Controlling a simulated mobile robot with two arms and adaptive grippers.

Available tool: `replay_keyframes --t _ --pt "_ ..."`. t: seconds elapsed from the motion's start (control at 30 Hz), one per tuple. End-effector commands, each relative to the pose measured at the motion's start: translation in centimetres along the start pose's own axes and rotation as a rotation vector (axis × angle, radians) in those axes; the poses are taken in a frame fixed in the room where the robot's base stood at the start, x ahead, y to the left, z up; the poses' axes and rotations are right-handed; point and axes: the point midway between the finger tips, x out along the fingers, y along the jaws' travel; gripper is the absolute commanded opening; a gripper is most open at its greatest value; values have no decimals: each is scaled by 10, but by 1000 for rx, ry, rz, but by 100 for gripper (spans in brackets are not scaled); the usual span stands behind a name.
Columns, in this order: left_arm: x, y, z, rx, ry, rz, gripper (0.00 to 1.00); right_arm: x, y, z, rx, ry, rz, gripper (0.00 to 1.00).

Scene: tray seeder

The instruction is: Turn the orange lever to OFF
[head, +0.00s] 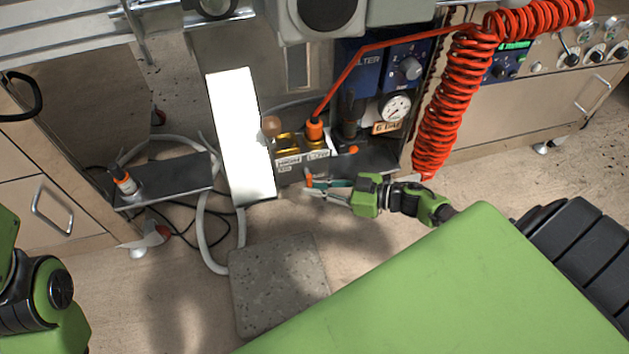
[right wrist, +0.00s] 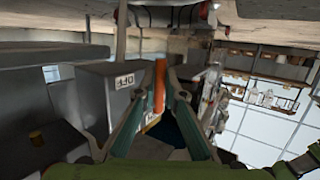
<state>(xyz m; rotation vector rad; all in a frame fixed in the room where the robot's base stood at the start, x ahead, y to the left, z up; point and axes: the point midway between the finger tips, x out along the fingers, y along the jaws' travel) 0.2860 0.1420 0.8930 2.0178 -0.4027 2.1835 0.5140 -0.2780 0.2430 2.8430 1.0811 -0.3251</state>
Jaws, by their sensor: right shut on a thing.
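The orange lever (head: 308,178) is a short bar at the lower front of the metal valve unit (head: 290,170) in the head view. My right gripper (head: 312,187) reaches in from the right with its teal fingers closed at the lever. In the right wrist view the orange lever (right wrist: 159,85) stands upright between the two fingertips (right wrist: 158,90), which grip it. A small white label (right wrist: 125,81) is on the grey box beside it, too blurred to read surely. The lever's pivot and any OFF mark cannot be made out. My left gripper is out of view; only part of its arm shows.
Above the lever are a wooden knob (head: 271,126), an orange hose fitting (head: 314,131) and a pressure gauge (head: 395,107). A red coiled hose (head: 450,105) hangs to the right. A white panel (head: 240,140) stands left. The floor in front holds a grey slab (head: 275,285).

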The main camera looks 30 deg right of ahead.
Motion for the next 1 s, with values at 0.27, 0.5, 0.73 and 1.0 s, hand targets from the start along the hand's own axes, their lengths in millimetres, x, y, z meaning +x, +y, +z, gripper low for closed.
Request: replay_keyframes --t 0.27,0.5,0.73,1.0 --pt "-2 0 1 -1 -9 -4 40 0 0 1 -9 -8 -1 0" --pt "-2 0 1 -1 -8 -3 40 -1 0 1 -9 -8 0 17" --pt "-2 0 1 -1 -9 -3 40 -1 0 0 -7 -8 0 17" --pt "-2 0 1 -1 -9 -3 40 -35 0 2 -7 -13 0 17"
